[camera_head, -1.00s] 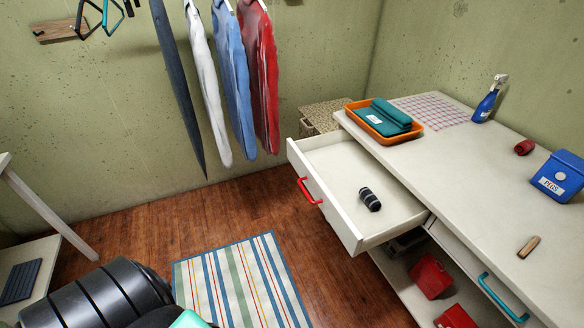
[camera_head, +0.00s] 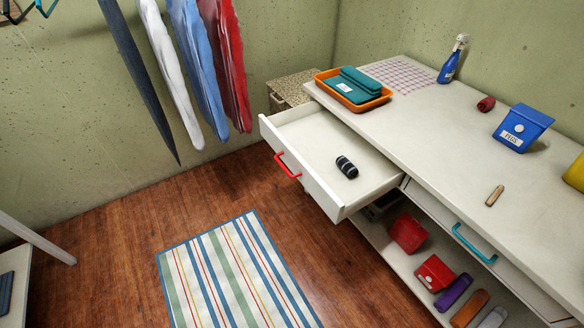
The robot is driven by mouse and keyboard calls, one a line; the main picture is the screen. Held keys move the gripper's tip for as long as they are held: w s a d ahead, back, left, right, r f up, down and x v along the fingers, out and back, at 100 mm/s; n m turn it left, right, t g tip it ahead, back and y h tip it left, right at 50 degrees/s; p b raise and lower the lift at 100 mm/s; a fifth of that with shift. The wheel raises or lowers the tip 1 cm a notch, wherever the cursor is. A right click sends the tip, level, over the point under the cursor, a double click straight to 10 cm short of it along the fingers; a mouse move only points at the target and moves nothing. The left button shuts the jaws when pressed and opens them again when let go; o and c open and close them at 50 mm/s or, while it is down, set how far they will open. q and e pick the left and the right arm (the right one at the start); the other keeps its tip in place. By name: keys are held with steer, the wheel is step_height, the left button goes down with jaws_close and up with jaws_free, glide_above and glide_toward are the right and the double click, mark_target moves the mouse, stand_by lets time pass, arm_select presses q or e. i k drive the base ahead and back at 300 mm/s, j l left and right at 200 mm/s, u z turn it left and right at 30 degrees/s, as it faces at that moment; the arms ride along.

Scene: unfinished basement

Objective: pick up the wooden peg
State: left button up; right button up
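The wooden peg (camera_head: 494,195) is a small light-brown piece lying on the white countertop (camera_head: 420,130), at the right side of the head view. It lies in front of the blue box labelled PEGS (camera_head: 522,127) and behind the closed drawer with the teal handle (camera_head: 474,244). Nothing touches the peg. Neither of my grippers shows in the head view now.
An open drawer (camera_head: 269,131) with a red handle juts out at the left of the counter, holding a dark striped roll (camera_head: 347,167). An orange tray (camera_head: 322,86), a spray bottle (camera_head: 452,62) and a red roll (camera_head: 486,104) stand on the counter. A striped rug (camera_head: 205,272) lies on the floor.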

mark_target(494, 197)
steer(key=l+z, duration=0.25)
steer(key=z, duration=0.2)
steer(key=i+l+z, duration=0.2)
steer(key=z, duration=0.3)
steer(key=i+l+z, duration=0.1)
steer(key=z, duration=0.35)
steer(key=k+z, duration=0.2)
steer(key=z, duration=0.3)
